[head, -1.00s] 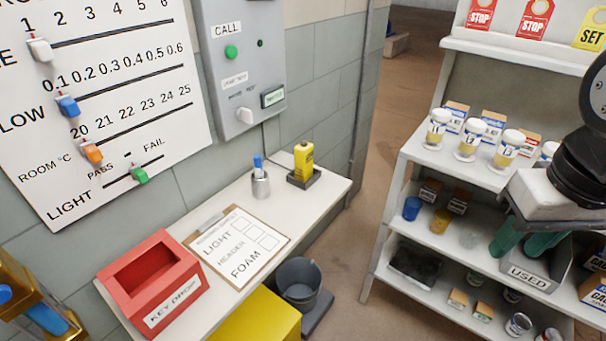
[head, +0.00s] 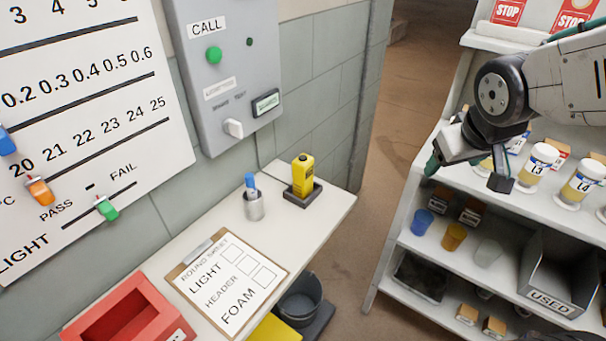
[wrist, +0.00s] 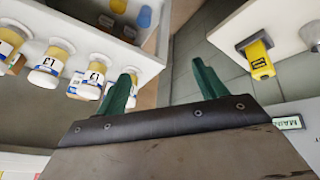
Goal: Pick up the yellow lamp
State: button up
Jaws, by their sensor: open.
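The yellow lamp (head: 303,174) stands upright in a dark holder (head: 304,193) at the far end of the white wall shelf. It also shows at the upper right of the wrist view (wrist: 259,58). My gripper (head: 468,168) is in front of the shelving on the right in the head view, well to the right of the lamp and apart from it. In the wrist view its two green fingers (wrist: 163,88) are spread with nothing between them.
On the white shelf (head: 335,206) are a pen cup (head: 253,204), a clipboard (head: 228,280) and a red key box (head: 130,315). A grey call panel (head: 228,70) is on the wall above. Labelled jars (head: 537,165) stand on the shelving near my gripper. A floor gap lies between.

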jog(key=w+a+f+n+t+y, duration=0.1)
jog(key=w+a+f+n+t, duration=0.2)
jog(key=w, duration=0.6)
jog(key=n+y, duration=0.6)
jog(key=y, duration=0.6)
send_near(309, 173)
jog(key=shift+t, duration=0.4)
jog(key=w+a+f, duration=0.2)
jog(key=a, duration=0.1)
jog(key=shift+w+a+f, duration=0.1)
jog(key=shift+w+f, duration=0.2)
jog(key=shift+w, duration=0.1)
jog(key=x, duration=0.7)
jog(key=shift+a+r, duration=0.2)
jog(key=shift+a, duration=0.2)
jog(key=c, duration=1.2)
